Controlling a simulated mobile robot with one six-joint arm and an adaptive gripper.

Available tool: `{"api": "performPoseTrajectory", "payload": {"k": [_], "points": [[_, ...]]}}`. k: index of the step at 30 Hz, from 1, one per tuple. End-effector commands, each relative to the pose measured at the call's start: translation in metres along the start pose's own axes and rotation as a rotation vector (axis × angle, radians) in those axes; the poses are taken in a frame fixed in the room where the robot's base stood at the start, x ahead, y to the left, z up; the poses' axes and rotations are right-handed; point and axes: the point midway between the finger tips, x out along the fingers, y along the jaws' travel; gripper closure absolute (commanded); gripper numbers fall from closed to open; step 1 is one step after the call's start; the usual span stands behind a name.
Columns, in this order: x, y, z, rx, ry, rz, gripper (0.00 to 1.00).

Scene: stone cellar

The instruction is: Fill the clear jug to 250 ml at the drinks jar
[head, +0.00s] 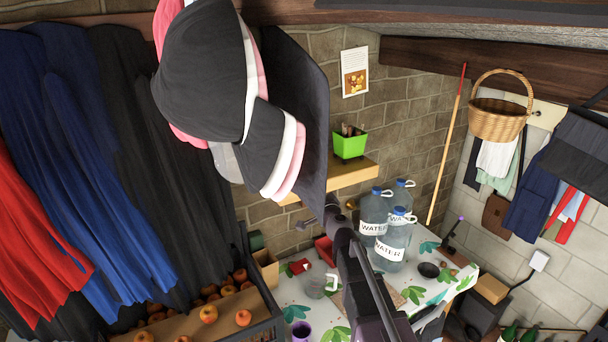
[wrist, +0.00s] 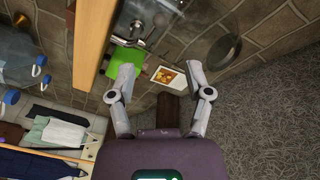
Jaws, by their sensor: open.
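A clear jug (head: 317,288), looking empty, stands on the table in the head view, left of my arm. It does not show in the wrist view. Beyond the fingers are the wall, a picture card and a green planter, with nothing held between the tips. In the head view my arm rises from the bottom edge past the table, and the fingertips cannot be made out there. The gripper is away from the jug.
A wooden shelf (head: 350,176) bears a green planter (head: 349,145). Hanging hats (head: 205,75) and coats crowd the left, above an apple crate (head: 262,328).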

Motion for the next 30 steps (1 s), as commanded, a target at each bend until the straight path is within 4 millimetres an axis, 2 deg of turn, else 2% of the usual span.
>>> {"api": "performPoseTrajectory", "payload": {"k": [21, 30], "points": [[0.104, 0.0, 0.0, 0.0, 0.0, 0.0, 0.35], [0.125, 0.0, 0.0, 0.0, 0.0, 0.0, 0.35]]}}
